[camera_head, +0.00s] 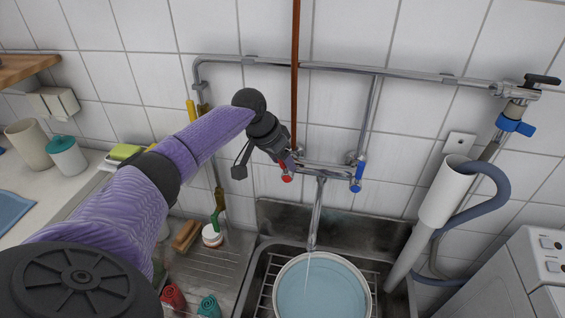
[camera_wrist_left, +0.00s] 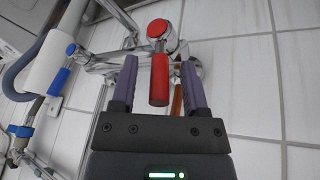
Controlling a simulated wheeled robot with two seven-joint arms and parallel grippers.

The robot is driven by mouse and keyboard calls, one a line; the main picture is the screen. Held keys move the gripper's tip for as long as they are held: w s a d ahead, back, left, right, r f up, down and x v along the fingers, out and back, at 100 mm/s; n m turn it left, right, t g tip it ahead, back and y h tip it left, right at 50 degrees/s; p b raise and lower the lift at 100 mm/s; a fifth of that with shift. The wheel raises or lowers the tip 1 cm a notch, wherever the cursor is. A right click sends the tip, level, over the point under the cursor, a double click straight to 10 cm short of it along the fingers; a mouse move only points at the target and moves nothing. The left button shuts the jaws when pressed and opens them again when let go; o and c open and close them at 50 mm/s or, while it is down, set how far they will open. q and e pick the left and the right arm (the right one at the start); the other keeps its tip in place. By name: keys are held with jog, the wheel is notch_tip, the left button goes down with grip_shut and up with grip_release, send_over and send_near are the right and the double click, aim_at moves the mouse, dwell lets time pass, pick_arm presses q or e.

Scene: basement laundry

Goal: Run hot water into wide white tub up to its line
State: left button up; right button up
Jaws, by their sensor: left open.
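The wide white tub (camera_head: 361,287) sits in the metal sink under the tap spout (camera_head: 316,215). Pale blue water (camera_head: 322,290) covers much of its inside, and a thin stream falls into it from the spout. I cannot make out a fill line. The red tap handle (camera_head: 286,177) is on the left of the wall mixer, the blue handle (camera_head: 358,178) on the right. My left gripper (camera_head: 288,163) is at the red handle. In the left wrist view, the red lever (camera_wrist_left: 159,82) lies between the open fingers of the gripper (camera_wrist_left: 159,75), with gaps visible on both sides.
A copper-coloured pipe (camera_head: 295,65) runs down the wall behind the mixer. A white standpipe (camera_head: 446,192) with a grey hose and a white machine (camera_head: 535,262) stand right of the sink. A brush (camera_head: 212,236) and red and green items lie on the left drainboard.

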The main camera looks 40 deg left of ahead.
pick_arm(q)
grip_shut()
dwell(1.4)
jog(key=y+p, duration=0.1)
jog(key=p, duration=0.1)
jog(key=d+g+y+p, duration=0.1)
jog(key=p, duration=0.2)
jog(key=shift+w+d+r, duration=0.1)
jog(key=shift+w+r, duration=0.2)
jog(key=shift+r, duration=0.05)
jog(key=shift+w+f, duration=0.1)
jog(key=shift+f, duration=0.05)
jog(key=shift+f+g+y, duration=0.2)
jog(key=shift+g+y, duration=0.1)
